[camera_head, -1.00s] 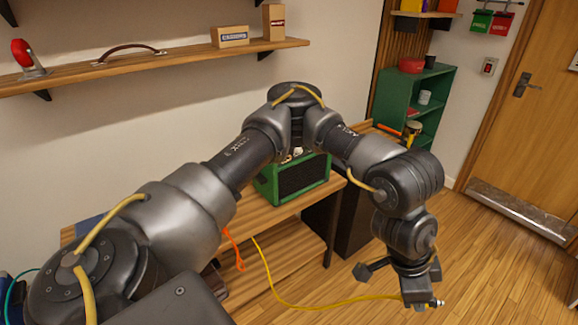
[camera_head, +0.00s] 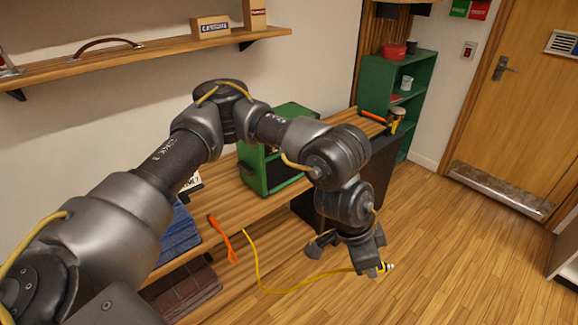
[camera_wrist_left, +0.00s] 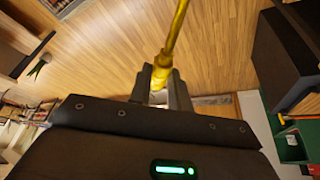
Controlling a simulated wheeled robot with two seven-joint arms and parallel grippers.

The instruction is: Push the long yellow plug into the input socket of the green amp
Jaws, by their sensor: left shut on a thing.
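My left gripper (camera_head: 374,268) is shut on the long yellow plug (camera_head: 386,268), in front of the bench and above the floor. The plug's metal tip points right in the head view, away from the amp. In the left wrist view the yellow plug (camera_wrist_left: 161,76) sits between the two fingers (camera_wrist_left: 160,90). Its cable runs up out of that picture. The green amp (camera_head: 252,168) stands on the wooden bench behind my left arm, which covers part of it. The input socket cannot be made out. My right gripper is not in view.
The yellow cable (camera_head: 295,290) loops from the bench to the plug. Blue folded cloth (camera_head: 178,238) lies left of the amp. A green shelf unit (camera_head: 376,82) stands behind. The floor at right (camera_head: 470,250) is clear.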

